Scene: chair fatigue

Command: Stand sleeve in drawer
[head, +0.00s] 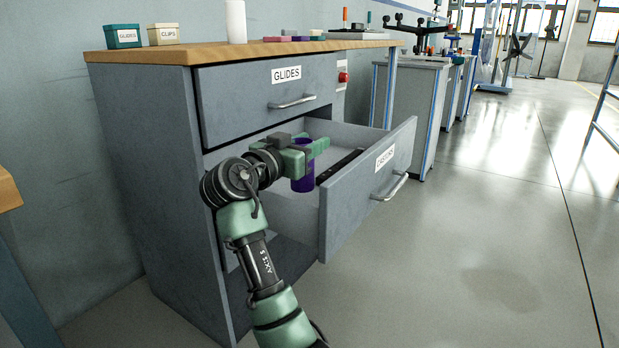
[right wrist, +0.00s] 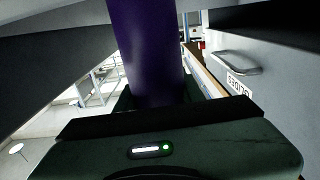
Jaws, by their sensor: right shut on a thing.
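A purple sleeve (head: 302,180) is upright between the fingers of my right gripper (head: 312,146), which is shut on it. In the head view the sleeve is over the open lower drawer (head: 349,221), labelled CASTORS; I cannot tell whether its lower end touches the drawer floor. In the right wrist view the purple sleeve (right wrist: 150,55) rises from the gripper and fills the upper middle. My left gripper is not in view.
A dark bar (head: 340,166) lies in the drawer along its front side. The upper drawer (head: 262,98), labelled GLIDES, is shut above. The wooden bench top (head: 190,54) carries small boxes and a white cylinder (head: 236,22). Open floor lies to the right.

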